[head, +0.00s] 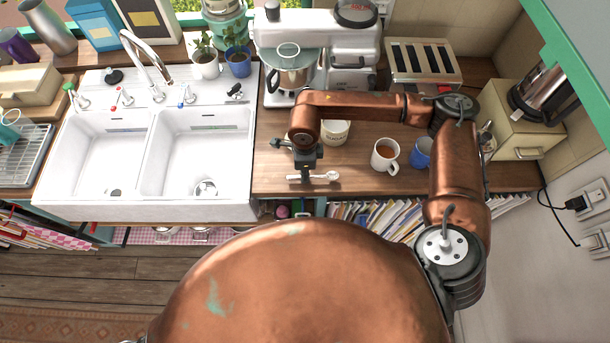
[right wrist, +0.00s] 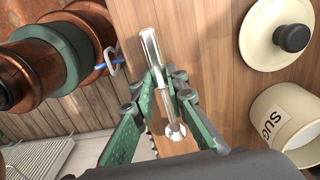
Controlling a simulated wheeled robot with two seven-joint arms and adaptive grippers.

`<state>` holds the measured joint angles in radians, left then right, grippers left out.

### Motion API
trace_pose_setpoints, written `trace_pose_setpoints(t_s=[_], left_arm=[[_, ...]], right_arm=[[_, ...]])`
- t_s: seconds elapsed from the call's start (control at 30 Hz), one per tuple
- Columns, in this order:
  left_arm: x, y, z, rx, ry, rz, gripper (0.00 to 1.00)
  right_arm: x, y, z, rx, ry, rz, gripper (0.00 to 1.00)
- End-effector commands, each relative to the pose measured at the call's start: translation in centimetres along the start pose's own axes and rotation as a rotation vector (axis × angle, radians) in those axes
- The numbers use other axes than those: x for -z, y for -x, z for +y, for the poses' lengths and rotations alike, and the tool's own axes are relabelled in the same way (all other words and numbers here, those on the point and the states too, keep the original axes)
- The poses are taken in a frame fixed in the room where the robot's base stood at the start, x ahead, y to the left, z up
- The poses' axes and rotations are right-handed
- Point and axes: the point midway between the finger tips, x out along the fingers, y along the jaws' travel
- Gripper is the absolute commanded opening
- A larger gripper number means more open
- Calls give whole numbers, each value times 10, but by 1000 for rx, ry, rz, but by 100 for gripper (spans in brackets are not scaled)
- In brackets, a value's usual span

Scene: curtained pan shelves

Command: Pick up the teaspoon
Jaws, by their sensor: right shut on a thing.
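The silver teaspoon (head: 326,176) is at the front part of the wooden counter, right of the sink, in the head view. My right gripper (head: 308,174) points down over it and is shut on it. In the right wrist view the teaspoon (right wrist: 151,48) lies lengthwise between the green fingers of the right gripper (right wrist: 168,88), with its ends showing on either side of the fingertips. I cannot tell whether it touches the counter. My left gripper is not in view.
A cream sugar pot (head: 336,134) stands just behind the gripper; its lid (right wrist: 262,45) lies apart. A mug of tea (head: 381,164) and a blue mug (head: 421,152) stand to the right. The double sink (head: 195,208) is left.

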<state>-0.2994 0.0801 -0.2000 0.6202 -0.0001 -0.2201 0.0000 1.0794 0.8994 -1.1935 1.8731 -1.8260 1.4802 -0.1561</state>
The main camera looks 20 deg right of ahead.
Motion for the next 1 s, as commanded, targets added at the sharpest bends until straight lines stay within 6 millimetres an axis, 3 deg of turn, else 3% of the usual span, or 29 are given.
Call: trace_pose_setpoints(t_s=[0.1,0.37,0.5,0.7,1.0], left_arm=[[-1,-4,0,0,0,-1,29],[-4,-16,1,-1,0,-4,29],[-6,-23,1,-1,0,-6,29],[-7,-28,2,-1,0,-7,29],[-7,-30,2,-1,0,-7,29]], right_arm=[[1,19,2,3,2,-1,0],[14,75,50,5,6,-1,0],[23,89,86,1,7,1,0],[32,105,119,2,4,1,0],[37,114,136,0,0,2,0]])
